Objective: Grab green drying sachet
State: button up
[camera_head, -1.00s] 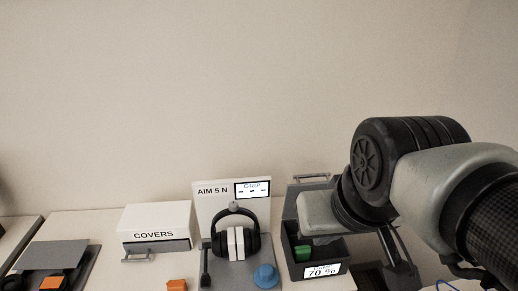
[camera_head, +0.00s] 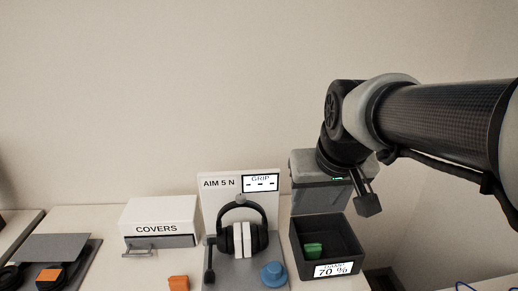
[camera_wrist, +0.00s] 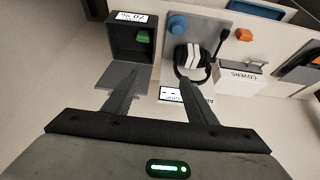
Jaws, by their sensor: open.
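The green drying sachet (camera_head: 313,250) lies inside an open dark box (camera_head: 349,239) with a "70 %" label on its front. In the wrist view the sachet (camera_wrist: 143,37) shows in the same box (camera_wrist: 113,36), near the label side. My gripper (camera_head: 366,203) is up behind and above the box in the head view, apart from the sachet. In the wrist view both fingers of my gripper (camera_wrist: 160,78) are spread with nothing between them. In the head view only one finger shows clearly.
A grey lid panel (camera_head: 314,199) stands at the back of the box. Left of the box are a blue knob (camera_head: 273,274), headphones (camera_head: 261,237) on a stand, an "AIM 5 N" panel (camera_head: 217,184), an orange block (camera_head: 178,283) and a white "COVERS" box (camera_head: 160,213).

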jog(key=w+d+b+x, duration=0.1)
jog(key=b+x, duration=0.2)
jog(key=x, duration=0.4)
jog(key=d+r+b+x, duration=0.1)
jog(key=d+b+x, duration=0.1)
jog(key=x, duration=0.6)
jog(key=g+b, duration=0.1)
jog(key=b, duration=0.4)
send_near(313, 247)
jog(key=b+x, duration=0.1)
jog(key=x, duration=0.1)
jog(key=b+x, duration=0.1)
jog(key=x, duration=0.2)
jog(key=shift+w+d+r, duration=0.15)
jog(key=shift+w, duration=0.05)
jog(key=shift+s+b+x, duration=0.15)
jog(key=shift+b+x, duration=0.2)
jog(key=shift+x, duration=1.15)
jog(key=shift+s+b+x, duration=0.15)
jog(key=shift+b+x, duration=0.2)
jog(key=shift+x, duration=1.1)
jog(key=shift+c, duration=0.6)
jog(key=c, duration=0.6)
